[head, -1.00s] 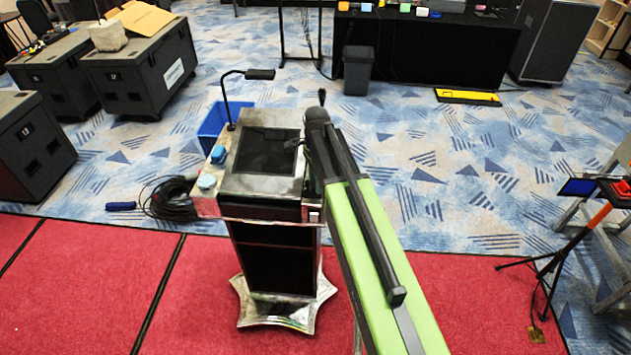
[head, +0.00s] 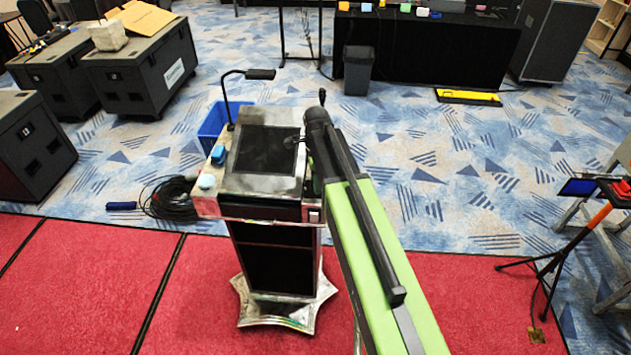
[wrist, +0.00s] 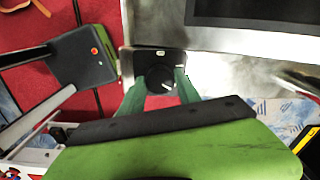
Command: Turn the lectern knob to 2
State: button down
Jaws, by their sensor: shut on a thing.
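The lectern (head: 268,212) stands at the centre of the head view, with a dark screen in its sloped top. My arm reaches over its right side and hides the knob and my fingertips there. In the wrist view, my gripper (wrist: 160,80) has its two green fingers on either side of the round black knob (wrist: 159,76) and is shut on it. The knob sits on a dark plate beside the lectern's metal top (wrist: 228,42). A small pale mark shows on the knob. I cannot read the dial numbers.
A blue piece (head: 216,156) and a pale teal round piece (head: 207,181) sit on the lectern's left edge. A blue bin (head: 211,121) and coiled black cable (head: 172,198) lie left. A tripod (head: 560,240) stands right.

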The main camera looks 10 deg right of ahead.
jog(key=c, duration=0.9)
grip_release()
jog(key=shift+o, duration=0.2)
notch_tip(320, 180, up, 18)
jog(key=p, duration=1.7)
jog(key=shift+f, duration=0.25)
jog(key=s+f+n+b, duration=0.2)
jog(key=f+b, duration=0.1)
jog(key=f, duration=0.1)
jog(key=s+f+n+b, duration=0.2)
jog(key=f+b, duration=0.2)
jog(key=s+f+n+b, duration=0.2)
jog(key=f+b, duration=0.2)
jog(key=shift+a, duration=0.2)
jog(key=s+f+n+b, duration=0.8)
jog(key=f+n+b, duration=0.4)
jog(key=f+b, duration=0.1)
jog(key=shift+s+a+n+b, duration=0.2)
jog(key=shift+s+n+b, duration=0.1)
jog(key=shift+b, duration=0.05)
